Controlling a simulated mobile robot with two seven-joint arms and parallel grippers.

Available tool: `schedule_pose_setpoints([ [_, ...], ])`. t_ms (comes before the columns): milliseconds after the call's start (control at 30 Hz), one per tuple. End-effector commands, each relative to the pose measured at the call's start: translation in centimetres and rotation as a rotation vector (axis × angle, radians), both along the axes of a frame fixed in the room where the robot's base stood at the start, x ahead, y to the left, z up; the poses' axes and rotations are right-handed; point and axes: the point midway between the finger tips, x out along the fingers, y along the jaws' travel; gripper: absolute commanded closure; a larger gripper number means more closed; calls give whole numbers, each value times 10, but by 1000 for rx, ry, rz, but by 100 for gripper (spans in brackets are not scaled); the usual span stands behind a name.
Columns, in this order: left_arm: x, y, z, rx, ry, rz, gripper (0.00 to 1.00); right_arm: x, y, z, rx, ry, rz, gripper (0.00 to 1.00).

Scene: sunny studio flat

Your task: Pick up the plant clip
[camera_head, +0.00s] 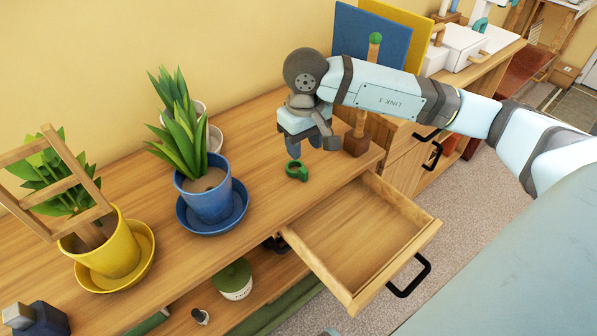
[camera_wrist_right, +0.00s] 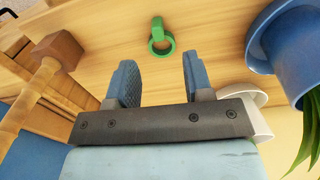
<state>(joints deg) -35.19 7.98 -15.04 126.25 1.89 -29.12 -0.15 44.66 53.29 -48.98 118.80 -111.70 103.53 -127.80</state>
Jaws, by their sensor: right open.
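The plant clip (camera_head: 297,171) is a small green ring with a tab. It lies on the wooden cabinet top, between the blue pot and the open drawer. My right gripper (camera_head: 312,148) is open and empty, pointing down just above and behind the clip. In the right wrist view the clip (camera_wrist_right: 161,45) lies beyond the two blue fingertips (camera_wrist_right: 157,65), in line with the gap between them. Nothing is between the fingers. My left gripper does not show.
A blue pot (camera_head: 208,203) on a saucer stands left of the clip, with a yellow pot (camera_head: 110,250) further left. A wooden post (camera_head: 357,140) stands close right of my gripper. A drawer (camera_head: 360,235) is open in front.

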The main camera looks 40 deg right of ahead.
Motion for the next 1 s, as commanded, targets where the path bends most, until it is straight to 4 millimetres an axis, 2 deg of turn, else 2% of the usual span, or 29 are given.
schedule_pose_setpoints([
  [33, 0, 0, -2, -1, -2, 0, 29, -1, 0, -13, 1, 5, 0, 53],
  [133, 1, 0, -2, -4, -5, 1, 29, -1, 0, -29, 2, 4, 0, 53],
  [367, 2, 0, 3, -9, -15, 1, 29, -1, 0, -47, 2, 2, -1, 53],
  [700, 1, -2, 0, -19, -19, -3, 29, -1, -4, -92, 3, 3, 0, 53],
  [1000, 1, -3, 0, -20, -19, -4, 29, -1, -5, -96, 2, 0, 0, 53],
])
